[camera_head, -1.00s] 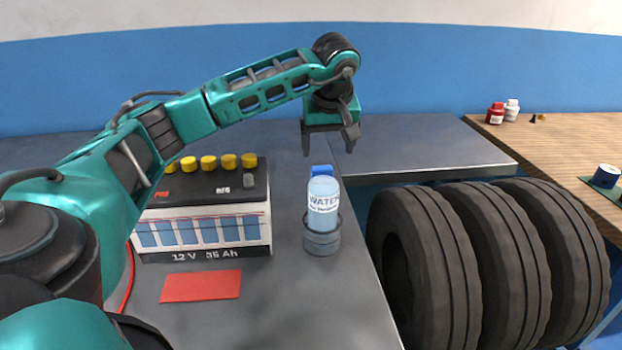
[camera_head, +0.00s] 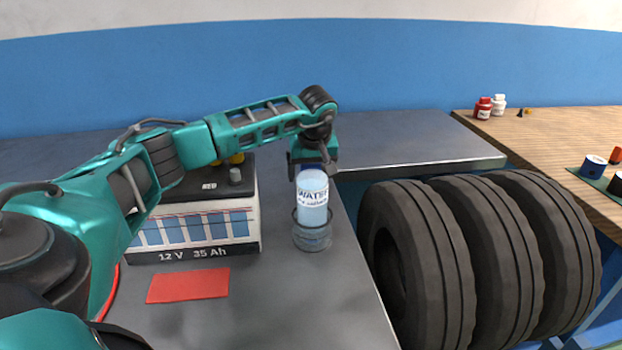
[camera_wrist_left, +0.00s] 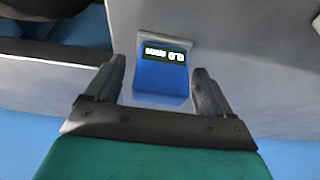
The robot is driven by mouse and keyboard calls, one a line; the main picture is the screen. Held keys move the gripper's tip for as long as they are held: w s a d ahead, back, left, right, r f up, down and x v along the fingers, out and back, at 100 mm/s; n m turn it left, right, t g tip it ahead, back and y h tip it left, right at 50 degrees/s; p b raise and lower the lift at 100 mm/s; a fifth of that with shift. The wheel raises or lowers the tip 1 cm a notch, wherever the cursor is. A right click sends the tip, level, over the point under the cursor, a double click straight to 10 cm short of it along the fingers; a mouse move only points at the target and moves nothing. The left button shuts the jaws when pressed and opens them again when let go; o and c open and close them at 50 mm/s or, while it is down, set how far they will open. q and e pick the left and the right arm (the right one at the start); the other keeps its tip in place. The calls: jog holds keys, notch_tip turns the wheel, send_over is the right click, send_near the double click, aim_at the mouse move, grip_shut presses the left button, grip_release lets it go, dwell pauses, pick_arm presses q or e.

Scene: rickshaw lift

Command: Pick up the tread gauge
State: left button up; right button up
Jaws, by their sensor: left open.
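The tread gauge (camera_wrist_left: 162,75) is a blue block with a dark display reading digits. In the left wrist view it lies on the grey surface between the two fingers of my left gripper (camera_wrist_left: 158,68), with a gap on each side. In the head view my left gripper (camera_head: 312,172) points down behind the top of the water bottle (camera_head: 312,200). The bottle and gripper largely hide that spot, so I cannot clearly make out the gauge there. The left gripper is open and holds nothing. My right gripper is not in view.
The water bottle stands in a dark ring holder on the grey bench (camera_head: 260,310). A battery (camera_head: 195,225) is to its left, with a red pad (camera_head: 188,286) in front. Several tyres (camera_head: 420,260) stand right of the bench. A wooden table (camera_head: 560,150) holds small bottles.

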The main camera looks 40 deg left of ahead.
pick_arm(q)
jog(key=shift+f, duration=0.25)
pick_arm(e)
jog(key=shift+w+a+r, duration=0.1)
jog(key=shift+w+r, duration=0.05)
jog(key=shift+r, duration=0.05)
pick_arm(q)
jog(key=shift+c, duration=0.4)
jog(key=c, duration=0.9)
jog(key=shift+c, duration=0.5)
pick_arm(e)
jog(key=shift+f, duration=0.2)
pick_arm(q)
jog(key=shift+r, duration=0.15)
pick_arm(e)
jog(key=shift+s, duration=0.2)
pick_arm(q)
jog(key=shift+w+r, duration=0.1)
jog(key=shift+r, duration=0.55)
notch_tip(320, 180, up, 18)
jog(key=p, duration=0.3)
jog(key=shift+r, duration=0.25)
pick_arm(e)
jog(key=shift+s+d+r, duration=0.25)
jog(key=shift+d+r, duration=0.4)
